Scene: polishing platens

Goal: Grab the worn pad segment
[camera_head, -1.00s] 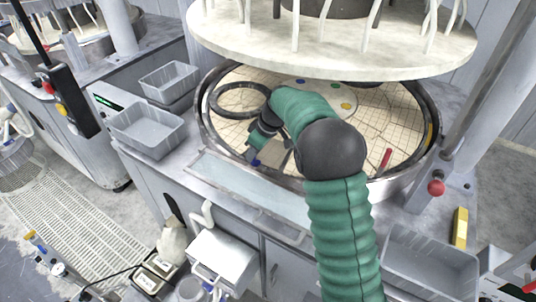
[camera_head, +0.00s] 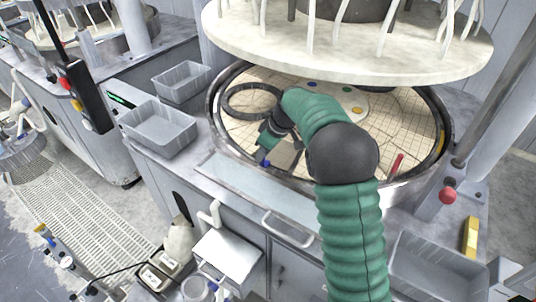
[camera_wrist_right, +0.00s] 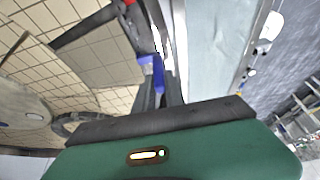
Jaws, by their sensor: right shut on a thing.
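The worn pad segment appears to be the grey-brown wedge (camera_wrist_right: 105,62) beside my fingers in the right wrist view. In the head view it is a dark patch (camera_head: 287,158) at the near edge of the platen. My right gripper (camera_head: 264,153) is low at the platen's near rim, its dark fingers shut. In the wrist view the gripper (camera_wrist_right: 163,88) is at the wedge's edge, and a blue piece (camera_wrist_right: 152,72) shows at the fingers. The exact contact is partly hidden. My left gripper is out of view.
A dark ring (camera_head: 250,100) lies on the gridded platen (camera_head: 395,125). A large white upper disc (camera_head: 350,52) hangs above it. A red stick (camera_head: 397,165) lies at the right. Grey bins (camera_head: 160,128) stand left, and another bin (camera_head: 435,270) is at the lower right.

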